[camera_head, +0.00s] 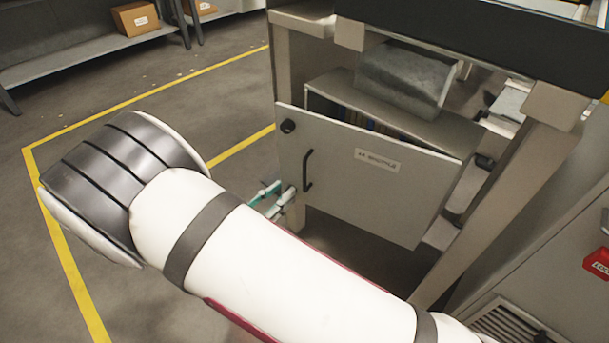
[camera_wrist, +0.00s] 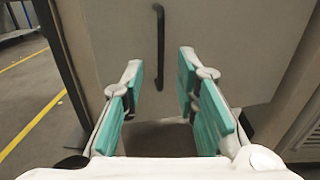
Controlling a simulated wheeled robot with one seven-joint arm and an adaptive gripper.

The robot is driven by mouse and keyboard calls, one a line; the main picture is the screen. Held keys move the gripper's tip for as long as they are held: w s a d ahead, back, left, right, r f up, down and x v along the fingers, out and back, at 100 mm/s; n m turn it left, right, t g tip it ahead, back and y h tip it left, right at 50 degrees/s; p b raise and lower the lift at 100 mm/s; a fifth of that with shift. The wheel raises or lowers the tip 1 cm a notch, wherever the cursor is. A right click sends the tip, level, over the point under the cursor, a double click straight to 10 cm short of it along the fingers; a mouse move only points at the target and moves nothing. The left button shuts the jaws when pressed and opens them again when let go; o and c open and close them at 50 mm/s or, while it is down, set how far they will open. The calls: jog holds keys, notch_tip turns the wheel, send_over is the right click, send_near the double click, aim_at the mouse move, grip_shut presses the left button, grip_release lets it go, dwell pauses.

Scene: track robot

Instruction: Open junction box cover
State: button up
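The junction box (camera_head: 335,88) is a grey metal box under the bench. Its light grey cover (camera_head: 345,190) stands ajar, its left edge swung out from the box, with a dark gap showing along the top. The cover has a black vertical handle (camera_head: 307,171), a round black knob (camera_head: 288,126) and a label. My gripper (camera_head: 272,196) has teal finger pads and is just left of the handle, partly hidden by my arm. In the wrist view my gripper (camera_wrist: 160,80) is open and empty, with the handle (camera_wrist: 159,45) ahead, between the fingers in the picture. Contact is not visible.
Bench legs (camera_head: 507,205) flank the box on the right. A grey cabinet with a vent (camera_head: 515,325) and a red tag (camera_head: 598,262) is at lower right. A shelf with a cardboard box (camera_head: 136,18) is far left. Floor with yellow lines (camera_head: 75,285) is clear at left.

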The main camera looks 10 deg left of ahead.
jog(key=b, duration=0.2)
send_over(305, 191)
jog(key=shift+w, duration=0.3)
grip_shut()
